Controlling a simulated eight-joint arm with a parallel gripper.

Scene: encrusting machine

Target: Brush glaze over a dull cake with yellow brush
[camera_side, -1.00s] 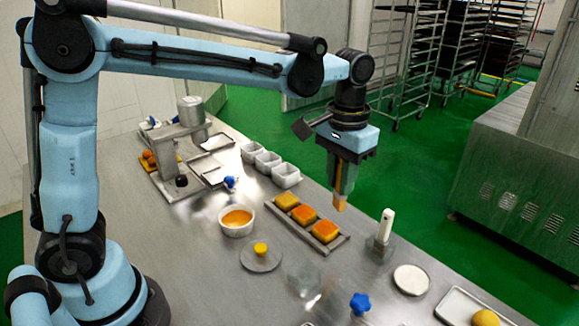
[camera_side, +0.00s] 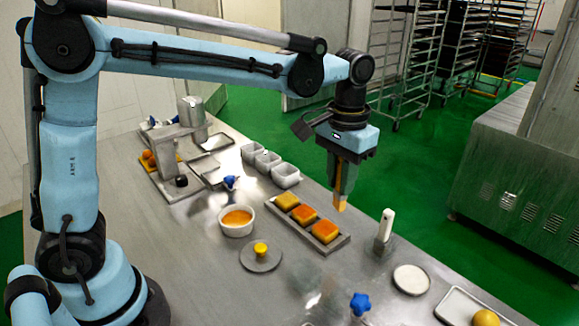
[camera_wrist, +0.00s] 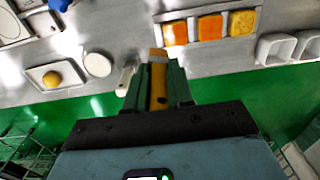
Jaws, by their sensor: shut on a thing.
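The brush also shows in the wrist view (camera_wrist: 158,90) between the fingers. The grey tray (camera_side: 331,248) holds three square cakes in a row: a yellowish one (camera_side: 287,201), an orange one (camera_side: 304,215) and another orange one (camera_side: 325,231). The brush is apart from the cakes, above table height. A white bowl (camera_side: 236,230) of orange glaze (camera_side: 237,217) stands left of the tray.
White cups (camera_side: 268,163) stand behind the tray. A white-handled tool (camera_side: 385,228) stands right of it, near the table edge.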

